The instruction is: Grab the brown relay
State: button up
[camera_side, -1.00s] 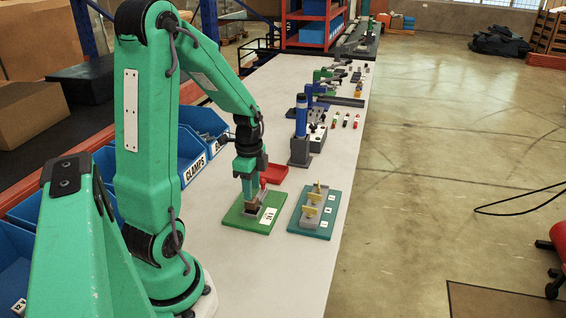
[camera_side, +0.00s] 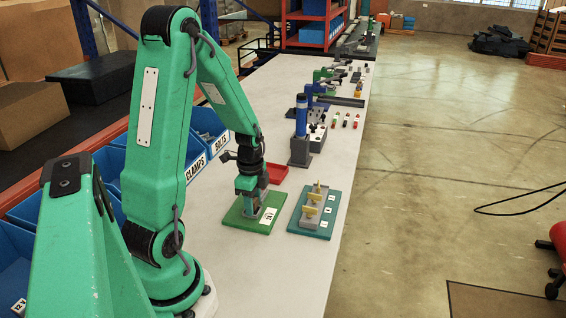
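My gripper (camera_side: 252,205) points down over the green board (camera_side: 234,218) on the white table, low against the grey socket area. The fingers are small and close together here, and whether they are closed cannot be made out. The brown relay is mostly or wholly hidden at the fingers, so its contact with them cannot be told. A white label (camera_side: 268,216) lies on the board just right of the fingers.
A teal board (camera_side: 309,225) with grey blocks and yellow parts lies close to the right. A red tray (camera_side: 276,173) is just behind the gripper. A blue lamp tower (camera_side: 301,117) stands farther back. Blue bins (camera_side: 196,167) line the left. The table's front is clear.

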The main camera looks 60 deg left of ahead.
dwell(0.3)
jog(key=c, duration=0.7)
jog(key=shift+r, duration=0.2)
jog(key=shift+c, duration=0.2)
jog(key=shift+r, duration=1.8)
jog(key=w+d+r, duration=0.1)
jog(key=d+r, duration=0.6)
jog(key=d, duration=0.4)
jog(key=shift+d, duration=0.35)
